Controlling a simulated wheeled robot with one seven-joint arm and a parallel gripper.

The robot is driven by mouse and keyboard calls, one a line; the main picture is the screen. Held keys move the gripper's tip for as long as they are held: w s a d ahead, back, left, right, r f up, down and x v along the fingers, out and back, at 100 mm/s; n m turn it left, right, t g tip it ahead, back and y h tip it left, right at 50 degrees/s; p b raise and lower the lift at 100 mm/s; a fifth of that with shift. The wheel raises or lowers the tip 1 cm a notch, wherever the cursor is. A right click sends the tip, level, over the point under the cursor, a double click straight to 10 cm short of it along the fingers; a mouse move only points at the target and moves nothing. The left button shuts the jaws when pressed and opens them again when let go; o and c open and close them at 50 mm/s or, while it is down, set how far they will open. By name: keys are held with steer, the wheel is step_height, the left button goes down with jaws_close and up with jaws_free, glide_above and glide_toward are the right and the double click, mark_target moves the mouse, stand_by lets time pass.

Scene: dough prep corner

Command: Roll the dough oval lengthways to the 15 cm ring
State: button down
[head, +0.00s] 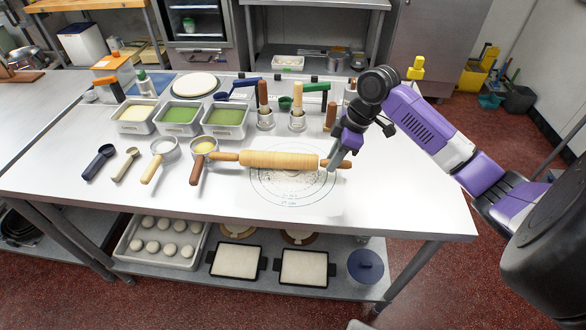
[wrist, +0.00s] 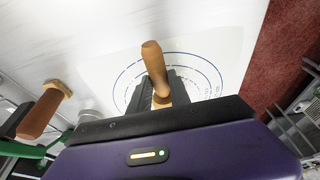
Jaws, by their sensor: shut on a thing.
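The wooden rolling pin (head: 275,160) lies left to right across the upper part of the white ringed mat (head: 318,203). My gripper (head: 335,164) is shut on the pin's right handle, coming down from the upper right. In the wrist view the handle (wrist: 151,55) sticks out between my gripper's dark fingers (wrist: 161,97). Printed rings show on the mat in front of the pin, with a pale floury patch inside them. I cannot make out the dough oval; the pin may hide it.
Scoops and sieves, including a wooden-handled one (head: 197,174), lie close to the pin's left end. Tubs (head: 223,120) and tool holders (head: 297,121) stand behind it. The worktop's front and right parts (head: 400,195) are clear. A tray of dough balls (head: 160,243) sits on the lower shelf.

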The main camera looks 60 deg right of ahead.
steer(key=shift+f, duration=0.25)
steer(key=shift+s+a, duration=0.35)
steer(key=shift+a, duration=0.5)
steer(key=shift+s+a, duration=0.3)
steer(key=shift+a, duration=0.5)
steer(key=shift+w+d+f+b, duration=0.1)
steer(key=shift+w+d+b, duration=0.25)
steer(key=shift+d, duration=0.7)
steer(key=shift+w+d+f+b, duration=0.1)
steer(key=shift+w+d, duration=0.4)
steer(key=shift+d, duration=0.6)
steer(key=shift+w+d+f+b, duration=0.1)
steer(key=shift+w+d+b, duration=0.25)
steer(key=shift+d, duration=0.7)
steer(key=shift+w, duration=0.1)
steer(key=shift+s+a+r+p, duration=0.15)
steer(key=shift+s+a, duration=0.3)
steer(key=shift+a, duration=0.6)
steer(key=shift+s+a+r+p, duration=0.15)
steer(key=shift+s+a, duration=0.25)
steer(key=shift+a, duration=0.65)
steer(key=shift+s+a+r+p, duration=0.15)
steer(key=shift+s+a, duration=0.3)
steer(key=shift+a, duration=0.6)
steer(key=shift+f, duration=0.1)
